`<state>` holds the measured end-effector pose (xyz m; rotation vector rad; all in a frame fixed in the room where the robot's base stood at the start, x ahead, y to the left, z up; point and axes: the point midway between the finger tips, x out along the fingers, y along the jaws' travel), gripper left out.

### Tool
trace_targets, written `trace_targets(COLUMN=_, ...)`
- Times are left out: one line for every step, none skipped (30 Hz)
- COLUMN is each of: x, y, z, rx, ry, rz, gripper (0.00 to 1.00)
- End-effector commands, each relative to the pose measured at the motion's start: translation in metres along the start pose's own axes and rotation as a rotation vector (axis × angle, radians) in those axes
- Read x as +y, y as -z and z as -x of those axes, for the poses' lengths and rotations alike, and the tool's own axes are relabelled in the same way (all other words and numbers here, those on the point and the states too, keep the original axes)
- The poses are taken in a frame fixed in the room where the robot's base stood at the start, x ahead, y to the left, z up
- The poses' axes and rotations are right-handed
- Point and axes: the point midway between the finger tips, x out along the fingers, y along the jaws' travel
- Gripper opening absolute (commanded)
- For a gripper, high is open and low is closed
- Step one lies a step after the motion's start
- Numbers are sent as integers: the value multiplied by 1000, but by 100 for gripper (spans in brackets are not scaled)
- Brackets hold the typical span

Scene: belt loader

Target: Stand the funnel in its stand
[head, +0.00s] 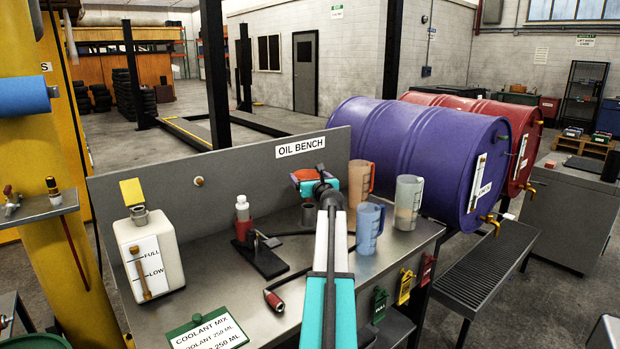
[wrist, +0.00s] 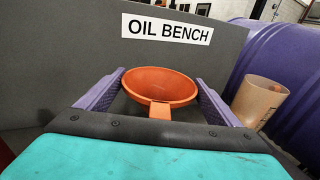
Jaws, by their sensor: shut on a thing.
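The orange funnel (wrist: 160,82) sits between the purple fingers of my gripper (wrist: 161,88), wide mouth facing up, in the wrist view. In the head view only a bit of the funnel (head: 303,174) shows beyond my gripper (head: 308,184), which is above the back of the oil bench. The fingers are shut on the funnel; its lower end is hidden. A black stand (head: 268,263) with a flat base and a short upright is on the bench, left of and nearer than my gripper. I cannot tell for sure that it is the funnel's stand.
A red-bottomed bottle (head: 243,222) is behind the black stand. The back panel (head: 230,185) rises behind.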

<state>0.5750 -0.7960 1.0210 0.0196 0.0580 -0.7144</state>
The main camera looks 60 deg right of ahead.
Motion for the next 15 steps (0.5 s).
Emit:
trace_targets(x=0, y=0, z=0, rx=0, ry=0, rz=0, gripper=64)
trace_targets(x=0, y=0, z=0, rx=0, ry=0, rz=0, gripper=64)
trace_targets(x=0, y=1, z=0, rx=0, ry=0, rz=0, gripper=64)
trace_targets(x=0, y=2, z=0, rx=0, ry=0, rz=0, gripper=64)
trace_targets(x=0, y=3, z=0, rx=0, ry=0, rz=0, gripper=64)
trace_targets(x=0, y=3, z=0, rx=0, ry=0, rz=0, gripper=64)
trace_targets(x=0, y=4, z=0, rx=0, ry=0, rz=0, gripper=64)
trace_targets(x=0, y=5, z=0, rx=0, ry=0, rz=0, gripper=64)
trace_targets(x=0, y=5, z=0, rx=0, ry=0, rz=0, gripper=64)
trace_targets(x=0, y=6, z=0, rx=0, ry=0, rz=0, gripper=64)
trace_targets(x=0, y=7, z=0, rx=0, ry=0, rz=0, gripper=64)
trace_targets(x=0, y=7, z=-1, rx=0, ry=0, rz=0, gripper=64)
trace_targets(x=1, y=8, z=-1, rx=0, ry=0, rz=0, gripper=64)
trace_targets(x=1, y=9, z=-1, rx=0, ry=0, rz=0, gripper=64)
trace_targets(x=1, y=9, z=-1, rx=0, ry=0, rz=0, gripper=64)
